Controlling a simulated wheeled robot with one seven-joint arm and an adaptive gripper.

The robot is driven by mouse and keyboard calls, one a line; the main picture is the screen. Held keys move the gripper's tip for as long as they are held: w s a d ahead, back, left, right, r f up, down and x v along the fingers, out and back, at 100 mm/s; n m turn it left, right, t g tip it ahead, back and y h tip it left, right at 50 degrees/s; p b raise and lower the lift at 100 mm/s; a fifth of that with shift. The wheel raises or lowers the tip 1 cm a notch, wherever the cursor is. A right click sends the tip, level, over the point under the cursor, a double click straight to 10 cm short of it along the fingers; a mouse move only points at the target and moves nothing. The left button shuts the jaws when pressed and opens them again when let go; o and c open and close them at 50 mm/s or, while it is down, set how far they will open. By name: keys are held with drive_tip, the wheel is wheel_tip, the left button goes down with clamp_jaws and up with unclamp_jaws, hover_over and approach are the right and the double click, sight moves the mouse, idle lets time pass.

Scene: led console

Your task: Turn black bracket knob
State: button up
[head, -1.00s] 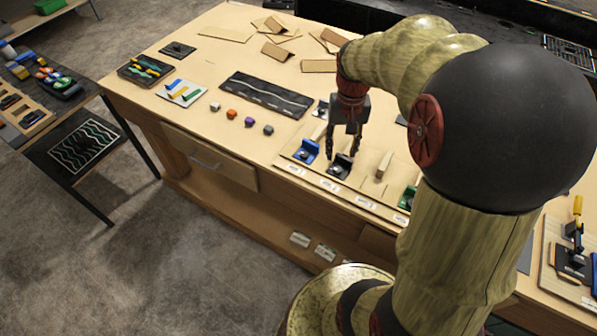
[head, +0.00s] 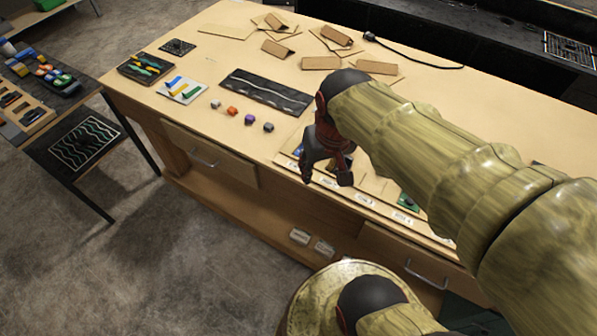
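My gripper (head: 326,176) hangs over the front of the board (head: 376,187) that carries the coloured brackets. Its two dark fingers are spread apart, and I see nothing between them. The black bracket and its knob are hidden behind my gripper, so I cannot tell whether the fingers touch them. A small part of the blue bracket (head: 298,150) shows left of the gripper. The green bracket (head: 408,201) shows to the right, partly covered by my arm.
Several small coloured cubes (head: 249,119) and a dark panel with a wavy line (head: 266,92) lie left of the board. Folded cardboard pieces (head: 321,63) lie at the back. A drawer (head: 208,158) is in the table front.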

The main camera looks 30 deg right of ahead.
drive_tip(key=s+a+r+n+t, duration=0.2)
drive_tip(key=a+r, duration=0.4)
drive_tip(key=a, duration=0.1)
drive_tip(key=shift+s+n+t+y+p, duration=0.3)
drive_tip(key=shift+s+y, duration=0.1)
drive_tip(key=shift+a+r, duration=0.1)
